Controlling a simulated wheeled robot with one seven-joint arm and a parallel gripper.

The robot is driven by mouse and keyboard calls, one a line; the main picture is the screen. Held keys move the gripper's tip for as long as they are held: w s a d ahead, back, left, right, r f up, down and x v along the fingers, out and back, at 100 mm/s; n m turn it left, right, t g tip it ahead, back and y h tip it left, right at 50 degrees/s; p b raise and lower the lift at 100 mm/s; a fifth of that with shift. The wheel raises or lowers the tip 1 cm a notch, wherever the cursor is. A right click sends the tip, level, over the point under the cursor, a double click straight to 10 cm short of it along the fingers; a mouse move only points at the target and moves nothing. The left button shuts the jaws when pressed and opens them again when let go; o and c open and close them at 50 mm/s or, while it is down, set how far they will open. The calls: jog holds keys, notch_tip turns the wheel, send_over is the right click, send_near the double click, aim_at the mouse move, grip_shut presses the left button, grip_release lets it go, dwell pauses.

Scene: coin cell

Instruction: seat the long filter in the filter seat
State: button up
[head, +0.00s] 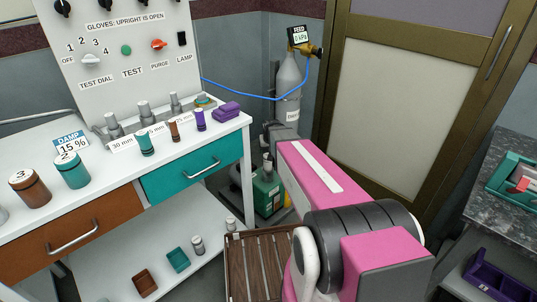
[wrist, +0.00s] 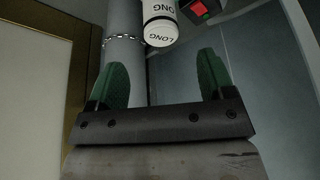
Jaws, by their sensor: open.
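The long filter (wrist: 160,22) is a white cylinder with a dark band and the word LONG on it, at the top of the wrist view. My gripper (wrist: 162,82) is open, its two green fingers spread apart and nothing between them. The filter lies beyond the fingertips, roughly midway between them and apart from both. Its upper part is cut off by the picture edge, so I cannot tell what holds it. In the head view my pink arm hides the gripper, and I cannot make out the filter. I cannot identify the filter seat in either view.
A grey gas cylinder (head: 288,76) with a feed gauge (head: 298,37) and blue hose stands beside a framed door (head: 405,90). A chain (wrist: 122,39) crosses a grey column. A white bench (head: 110,178) with drawers is left; a slatted wooden crate (head: 233,268) is below.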

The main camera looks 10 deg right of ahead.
jog(key=s+r+g, duration=0.2)
jog(key=s+g, duration=0.2)
jog(key=s, duration=1.9)
jog(key=shift+r, duration=0.35)
